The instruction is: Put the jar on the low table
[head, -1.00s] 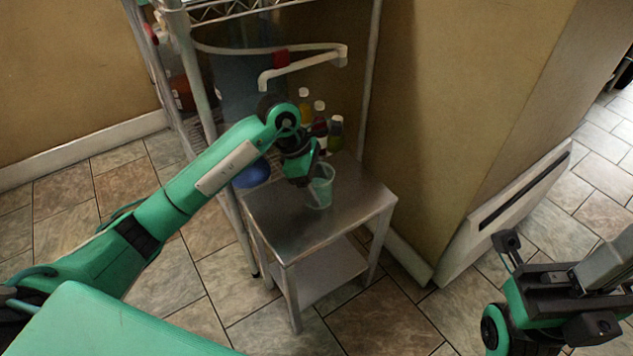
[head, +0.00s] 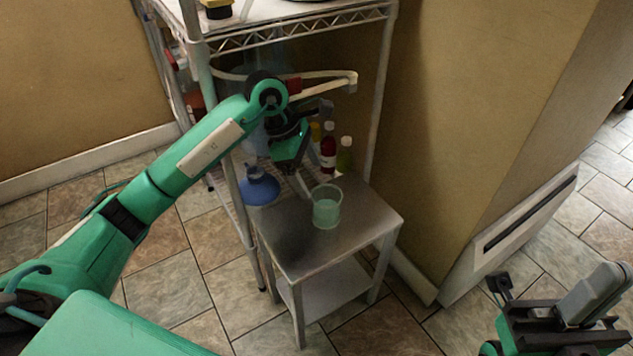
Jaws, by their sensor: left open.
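The jar (head: 327,208) is a clear greenish cup-like vessel. It stands upright on the top of the low table (head: 300,250), a small grey metal table with a lower shelf. My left gripper (head: 304,187) is open and empty, just up and to the left of the jar, apart from it. My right gripper (head: 500,285) is at the lower right, far from the table; its jaw state is not clear.
A wire rack (head: 300,30) stands behind the table, with a white pipe in front. Several bottles (head: 328,148) and a blue container (head: 258,187) stand behind the table. A tan wall (head: 450,120) is at the right. Tiled floor is clear at the front.

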